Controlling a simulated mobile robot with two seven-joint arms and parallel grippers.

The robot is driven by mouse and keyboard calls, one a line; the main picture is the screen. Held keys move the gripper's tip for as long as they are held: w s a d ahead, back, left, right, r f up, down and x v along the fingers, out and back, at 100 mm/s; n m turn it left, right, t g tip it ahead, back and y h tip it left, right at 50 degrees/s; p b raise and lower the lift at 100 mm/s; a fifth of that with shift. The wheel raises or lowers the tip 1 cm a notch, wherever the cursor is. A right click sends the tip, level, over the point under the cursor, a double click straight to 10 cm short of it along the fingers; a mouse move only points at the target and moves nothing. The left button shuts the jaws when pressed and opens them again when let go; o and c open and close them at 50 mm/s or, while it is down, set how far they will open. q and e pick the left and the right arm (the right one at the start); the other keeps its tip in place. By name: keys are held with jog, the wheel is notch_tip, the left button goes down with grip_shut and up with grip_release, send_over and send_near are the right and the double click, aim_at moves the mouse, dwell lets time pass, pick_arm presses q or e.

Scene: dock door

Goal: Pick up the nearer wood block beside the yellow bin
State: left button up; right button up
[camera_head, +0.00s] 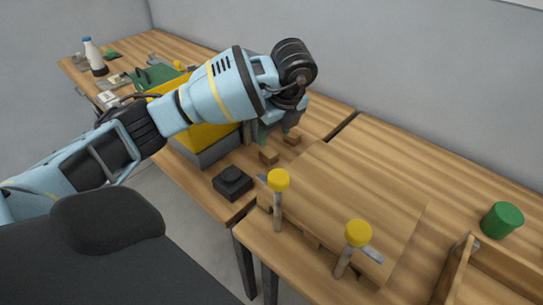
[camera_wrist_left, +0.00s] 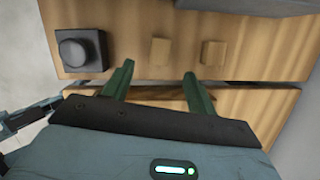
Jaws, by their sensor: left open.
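Two small wood blocks lie on the table beside the yellow bin (camera_head: 212,137), which is partly hidden behind my left arm. The nearer block (camera_head: 268,157) is closer to the black box; in the left wrist view it (camera_wrist_left: 160,51) lies just beyond the fingertips, roughly between their lines. The farther block (camera_head: 292,138) sits to its right in the left wrist view (camera_wrist_left: 214,52). My left gripper (camera_head: 274,138) points down by the blocks, with its green fingers apart and nothing between them in the left wrist view (camera_wrist_left: 157,72). My right gripper is out of view.
A black box with a round knob (camera_head: 232,182) stands near the table edge, left of the blocks in the wrist view (camera_wrist_left: 80,51). Two yellow-topped posts (camera_head: 278,180) (camera_head: 358,234) rise from a board nearby. A green cylinder (camera_head: 502,220) stands far right.

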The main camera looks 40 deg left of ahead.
aim_at(269, 152)
pick_arm(q)
jog(key=shift+x, duration=3.85)
jog(key=c, duration=1.1)
notch_tip(269, 152, up, 9)
jog(key=shift+r, duration=0.5)
